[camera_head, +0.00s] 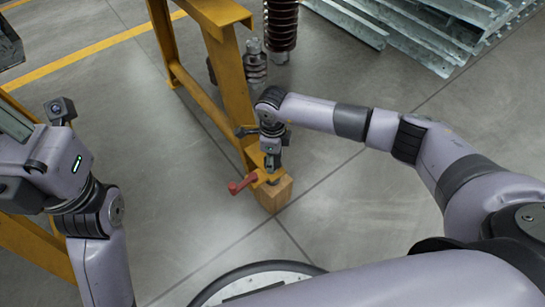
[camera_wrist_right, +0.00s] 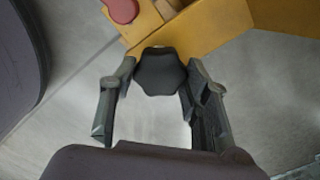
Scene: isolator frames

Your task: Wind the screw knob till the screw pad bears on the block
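A wooden block (camera_head: 277,196) stands on the floor under a yellow clamp end (camera_head: 258,176) of the frame. A red handle (camera_head: 241,185) sticks out to its left; it also shows in the right wrist view (camera_wrist_right: 122,9). The black screw knob (camera_wrist_right: 160,73) is in front of the yellow metal in the right wrist view. My right gripper (camera_head: 271,157) is over the clamp, its two fingers (camera_wrist_right: 160,64) spread on either side of the knob, tips very near its edges. I cannot tell whether they touch. The screw pad is hidden. My left fingers are not seen.
The yellow frame (camera_head: 232,85) rises behind the clamp. Dark ribbed insulators (camera_head: 281,28) stand behind it, and grey metal channels (camera_head: 420,30) lie at the back right. The floor right of the block is clear.

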